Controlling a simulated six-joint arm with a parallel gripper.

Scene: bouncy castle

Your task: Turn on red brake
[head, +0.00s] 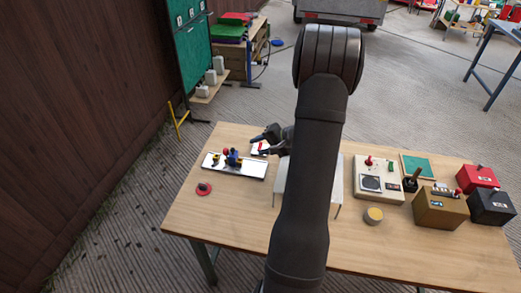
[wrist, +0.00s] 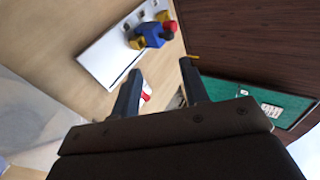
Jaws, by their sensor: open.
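A small red lever-like part (head: 261,147) on a white base sits on the table by my gripper (head: 264,142). In the wrist view, a red and white piece (wrist: 147,95) shows close beside the left finger, partly hidden by it. Which red part is the brake is not clearly marked. My gripper (wrist: 161,69) is open, with nothing between its fingertips. To its left, a white board (head: 250,170) bears a blue block with yellow and red parts (head: 233,158); the block also shows in the wrist view (wrist: 151,35).
A round red button (head: 204,188) lies at the table's left. A white box-like stand (head: 337,185) is partly hidden behind my arm. To the right are a joystick panel (head: 378,180), a yellow-topped round piece (head: 374,215), and brown (head: 440,210), red (head: 478,178) and black (head: 491,207) lever boxes.

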